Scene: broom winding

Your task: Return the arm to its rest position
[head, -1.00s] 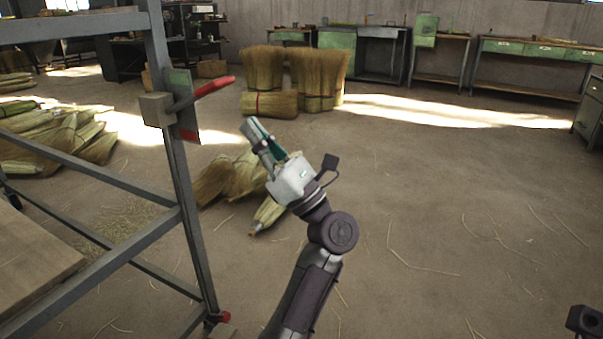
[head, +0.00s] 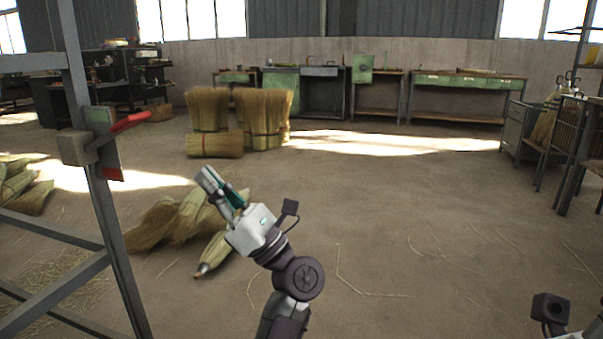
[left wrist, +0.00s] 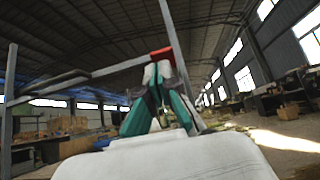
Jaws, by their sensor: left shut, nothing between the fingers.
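My left gripper (head: 208,178) reaches up and left from the bottom middle of the head view. Its fingers are shut with nothing between them. In the left wrist view its fingertips (left wrist: 158,72) come together, with a red part (left wrist: 162,54) of the metal frame behind them. In the head view it stands apart from the frame's post and shows in front of a loose pile of broom straw (head: 170,222) on the floor. At the lower right only a dark piece of my right arm shows; its fingers are out of the picture.
A grey metal frame (head: 98,190) with a red-handled lever (head: 128,123) stands at the left. Straw bundles (head: 265,113) stand farther back. Green workbenches (head: 470,82) line the wall, and a dark rack (head: 580,150) stands at the right. The middle floor is clear.

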